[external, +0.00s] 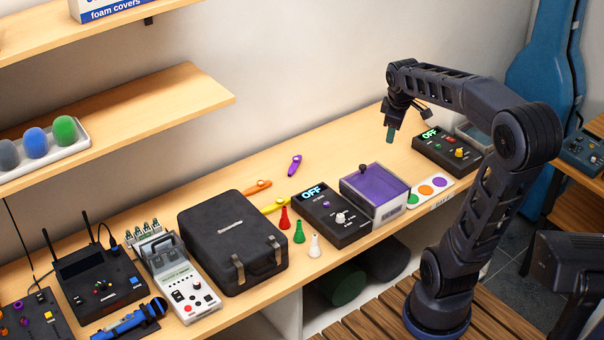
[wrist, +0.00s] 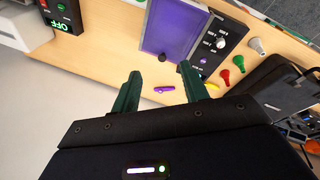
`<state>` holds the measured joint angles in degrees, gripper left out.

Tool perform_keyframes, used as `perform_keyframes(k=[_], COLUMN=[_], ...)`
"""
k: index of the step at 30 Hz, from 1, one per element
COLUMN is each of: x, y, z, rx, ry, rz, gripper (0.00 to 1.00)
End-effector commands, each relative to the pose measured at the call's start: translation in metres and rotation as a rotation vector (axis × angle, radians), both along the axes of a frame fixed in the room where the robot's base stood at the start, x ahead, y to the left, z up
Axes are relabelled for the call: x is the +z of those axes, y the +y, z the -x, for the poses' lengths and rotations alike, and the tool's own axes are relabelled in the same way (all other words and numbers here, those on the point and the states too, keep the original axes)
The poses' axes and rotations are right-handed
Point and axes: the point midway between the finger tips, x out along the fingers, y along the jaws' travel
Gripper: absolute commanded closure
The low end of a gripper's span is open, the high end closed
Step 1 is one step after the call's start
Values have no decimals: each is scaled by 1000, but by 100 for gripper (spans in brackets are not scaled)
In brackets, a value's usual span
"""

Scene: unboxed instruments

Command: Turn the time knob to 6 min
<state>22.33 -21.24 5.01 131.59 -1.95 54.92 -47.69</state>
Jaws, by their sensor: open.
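A black control box (external: 329,218) with a lit OFF display stands on the bench beside a purple-topped box. It carries a white knob (external: 341,217) and a small purple knob; in the wrist view the white knob (wrist: 220,43) sits among labels too small to read. A second black box (external: 446,149) with a green OFF display and a few coloured knobs stands farther right. I cannot tell which knob is the time knob. My gripper (external: 390,133) is open and empty above the bench's back, left of the second box; its green fingers (wrist: 158,87) touch no knob.
The purple-topped box (external: 375,188) has a dark knob on its lid. A tray of coloured discs (external: 430,188) lies to its right. A black case (external: 232,241), coloured pegs (external: 299,232) and clips (external: 258,187) are to the left. The bench's back middle is mostly clear.

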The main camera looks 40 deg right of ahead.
Motion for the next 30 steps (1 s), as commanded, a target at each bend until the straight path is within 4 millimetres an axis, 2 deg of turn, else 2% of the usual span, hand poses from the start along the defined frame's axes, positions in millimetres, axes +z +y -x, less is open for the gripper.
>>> perform_keyframes(k=[1,6,11,15,23,30], x=[-3,-13,-26,-42,-81,-124], y=[-16,-65,-118,-167,-265,-353], z=[-9,-35,-54,-65,-69,-53], rx=[29,175,315,440,675,882], ry=[23,94,155,202,261,280], rz=[9,41,55,56,36,6], gripper=[55,55,55,55,55,55])
